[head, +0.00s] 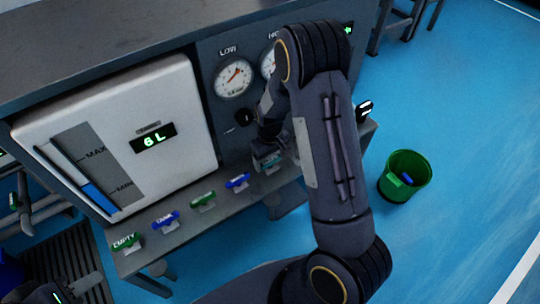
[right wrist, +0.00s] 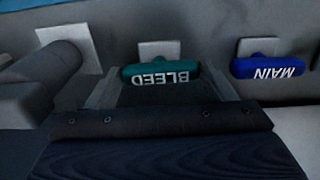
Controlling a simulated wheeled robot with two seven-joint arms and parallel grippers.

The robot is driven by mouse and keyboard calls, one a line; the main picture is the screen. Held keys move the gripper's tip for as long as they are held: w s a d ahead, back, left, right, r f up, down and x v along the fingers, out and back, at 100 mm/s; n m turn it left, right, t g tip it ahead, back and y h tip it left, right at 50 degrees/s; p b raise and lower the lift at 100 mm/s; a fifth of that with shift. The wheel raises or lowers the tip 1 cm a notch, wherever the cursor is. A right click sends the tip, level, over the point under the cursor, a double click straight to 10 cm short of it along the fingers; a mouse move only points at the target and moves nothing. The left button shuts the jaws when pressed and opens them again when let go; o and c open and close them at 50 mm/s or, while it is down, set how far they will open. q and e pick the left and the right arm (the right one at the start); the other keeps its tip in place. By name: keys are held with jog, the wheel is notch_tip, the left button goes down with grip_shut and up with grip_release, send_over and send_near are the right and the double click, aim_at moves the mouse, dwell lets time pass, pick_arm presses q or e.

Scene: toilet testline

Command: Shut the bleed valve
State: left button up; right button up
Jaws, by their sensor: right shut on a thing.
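The bleed valve has a teal handle marked BLEED (right wrist: 160,72) in front of a pale square plate, and its lettering is upside down in the right wrist view. My right gripper (right wrist: 161,90) is shut on this handle, with a finger at each end of it. In the head view the bleed handle (head: 267,162) is at the right end of the valve row, partly hidden by my right gripper (head: 268,150). My left gripper (head: 72,290) is at the lower left edge, only partly in view, away from the valves; its jaws are unclear.
The blue MAIN handle (right wrist: 271,68) is close beside the bleed handle; it also shows in the head view (head: 238,181). Blue and green handles continue left to EMPTY (head: 126,241). A tank with a 6 L display (head: 153,138) and gauges (head: 233,77) stand behind. A green bin (head: 405,177) is at right.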

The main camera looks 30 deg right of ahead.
aim_at(270, 160)
jog(key=shift+m, duration=0.3)
jog(key=o, duration=1)
notch_tip(270, 160, up, 7)
jog(key=p, duration=0.2)
jog(key=shift+p, duration=0.3)
jog(key=shift+r, duration=0.4)
